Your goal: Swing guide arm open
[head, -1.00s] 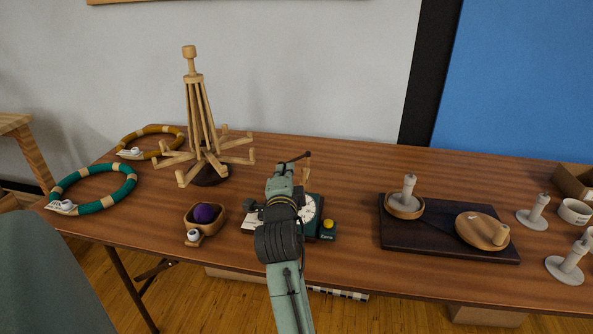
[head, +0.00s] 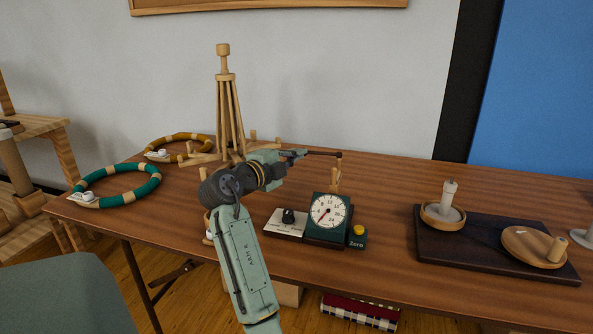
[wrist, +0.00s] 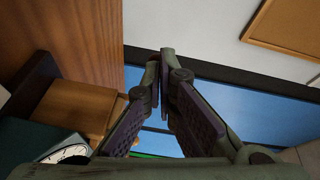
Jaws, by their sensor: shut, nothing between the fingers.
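A thin dark rod (head: 323,153), apparently the guide arm, lies nearly level above the dial scale. Its right end meets the top of a small wooden post (head: 335,178) behind the scale. My gripper (head: 299,154) points right, with its tips at or very near the rod's left end; I cannot tell whether they touch. In the wrist view my gripper's fingers (wrist: 164,65) are closed together with nothing visible between them. A wooden block (wrist: 75,108) shows left of the fingers there. The rod cannot be made out in that view.
The green dial scale (head: 328,212) stands below the rod, beside a white panel with a dark knob (head: 287,218). A wooden stand (head: 228,118) rises behind my arm. Two rings lie left. A dark board (head: 490,245) with wooden dishes lies right. Bare table lies between scale and board.

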